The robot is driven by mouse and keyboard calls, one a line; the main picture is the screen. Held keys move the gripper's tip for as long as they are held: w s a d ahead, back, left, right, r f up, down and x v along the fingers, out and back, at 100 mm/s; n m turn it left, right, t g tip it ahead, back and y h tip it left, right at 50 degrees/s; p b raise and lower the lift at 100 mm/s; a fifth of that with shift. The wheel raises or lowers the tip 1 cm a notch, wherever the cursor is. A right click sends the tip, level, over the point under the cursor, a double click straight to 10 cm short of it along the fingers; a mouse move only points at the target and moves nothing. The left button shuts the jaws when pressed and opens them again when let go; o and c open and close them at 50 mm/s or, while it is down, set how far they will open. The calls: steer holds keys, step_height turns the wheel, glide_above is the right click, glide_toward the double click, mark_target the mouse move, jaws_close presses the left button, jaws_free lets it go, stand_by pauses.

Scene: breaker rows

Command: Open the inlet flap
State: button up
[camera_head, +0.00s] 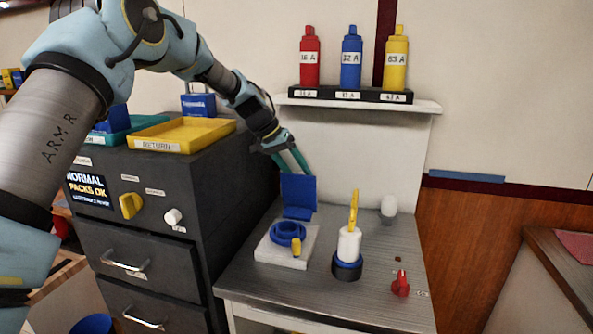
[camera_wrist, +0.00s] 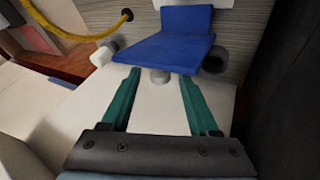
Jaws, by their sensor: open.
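The blue inlet flap (camera_head: 298,189) stands upright at the back of a white block (camera_head: 280,258) on the grey bench. A blue ring (camera_head: 285,232) on the block lies uncovered in front of it, with a small yellow piece (camera_head: 296,247) at its front. My gripper (camera_head: 300,165) is open behind the flap's upper edge; the flap partly hides its fingertips. In the wrist view, my gripper's green fingers (camera_wrist: 160,77) are spread and empty, their tips by the near edge of the blue flap (camera_wrist: 165,50). Whether they touch it cannot be told.
A white plug with a yellow top (camera_head: 349,243) stands on a dark and blue base to the right. A red knob (camera_head: 400,284) and a whitish cylinder (camera_head: 388,208) are farther right. A dark cabinet (camera_head: 215,215) stands close at left. A shelf (camera_head: 425,106) holds coloured packs above.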

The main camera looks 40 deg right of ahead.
jaws_close()
stand_by(1.3)
